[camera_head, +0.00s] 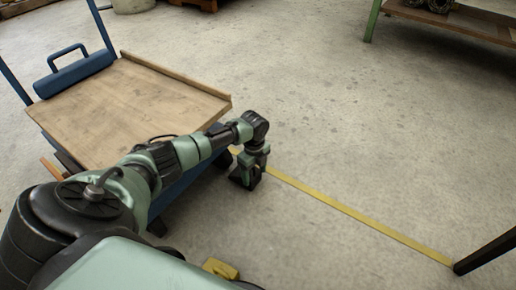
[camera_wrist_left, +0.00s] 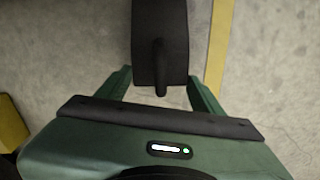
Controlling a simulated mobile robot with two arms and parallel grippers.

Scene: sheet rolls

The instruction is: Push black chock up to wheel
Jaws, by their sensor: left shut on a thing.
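The black chock (camera_head: 243,180) is on the concrete floor by the near right corner of the cart. My left gripper (camera_head: 254,165) points down over it. In the left wrist view, the gripper's green fingers (camera_wrist_left: 158,82) are on either side of the chock's handle end, and the dark chock body (camera_wrist_left: 160,35) runs up out of the picture. The gripper is shut on the chock. The cart (camera_head: 130,100) has a wooden deck and blue frame. My arm hides much of its near side, so I cannot tell the gap between chock and wheel. My right gripper is out of view.
A yellow line (camera_head: 350,210) runs along the floor to the right of the chock. A yellow block (camera_head: 221,268) lies at the bottom; a yellow thing (camera_wrist_left: 10,128) shows in the left wrist view. A dark bar (camera_head: 485,251) stands at right. Open floor lies beyond the line.

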